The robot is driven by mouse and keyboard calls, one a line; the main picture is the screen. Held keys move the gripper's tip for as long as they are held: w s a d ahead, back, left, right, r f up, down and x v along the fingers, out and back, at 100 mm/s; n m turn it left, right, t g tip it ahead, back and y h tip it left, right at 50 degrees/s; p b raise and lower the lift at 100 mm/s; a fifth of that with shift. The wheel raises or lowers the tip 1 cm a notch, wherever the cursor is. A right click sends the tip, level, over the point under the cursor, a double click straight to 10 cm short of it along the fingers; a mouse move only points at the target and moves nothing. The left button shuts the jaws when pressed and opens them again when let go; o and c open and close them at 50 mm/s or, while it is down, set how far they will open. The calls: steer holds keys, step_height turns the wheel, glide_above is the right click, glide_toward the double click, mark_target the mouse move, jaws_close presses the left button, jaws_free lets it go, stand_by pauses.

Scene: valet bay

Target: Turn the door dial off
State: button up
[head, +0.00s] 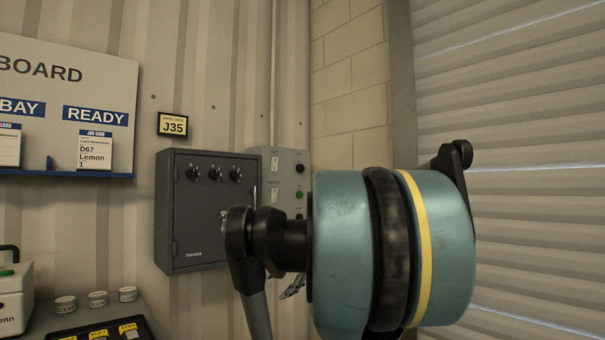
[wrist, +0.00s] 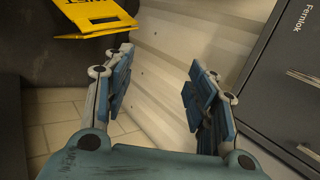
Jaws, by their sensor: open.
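A light grey control panel (head: 268,160) is on the wall, just right of the dark safe. It carries a black dial (head: 300,168) near the top, a green button (head: 299,194) below it, and another dark knob lower down, close to my arm. Its labels are too small to read, so I cannot tell which is the door dial. My arm hides part of the panel's lower right. My gripper (wrist: 160,95) is open and empty, with blue pads apart. In the head view only a bit of it (head: 292,289) shows, below the panel. The panel is not recognisable in the wrist view.
A dark grey safe (head: 205,251) with three dials is left of the panel; it also shows at right in the wrist view (wrist: 285,95). A shutter (head: 530,120) is at right. Small labelled tubs (head: 98,299) stand low left. A yellow labelled item (wrist: 97,18) shows top left.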

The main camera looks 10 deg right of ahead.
mark_target(303, 168)
steer(key=w+d+r+m+t+y, duration=0.1)
steer(key=w+d+r+m+t, duration=0.3)
steer(key=w+d+r+m, duration=0.55)
steer(key=w+d+r+m+t, duration=0.3)
steer(key=w+d+r, duration=0.3)
steer(key=r, duration=0.9)
steer(key=w+d+r+m+t+y, duration=0.1)
steer(key=w+d+r+m+t, duration=0.45)
steer(key=w+r, duration=0.55)
steer(key=shift+m+g+h, duration=0.3)
steer(key=shift+g+h, duration=0.1)
steer(key=shift+g, duration=0.45)
steer(key=x, duration=1)
steer(key=r+x, duration=0.1)
steer(key=x, duration=0.4)
steer(key=shift+w+r, duration=0.1)
steer(key=shift+w, duration=0.15)
steer(key=shift+d, duration=0.1)
steer(key=c, duration=1)
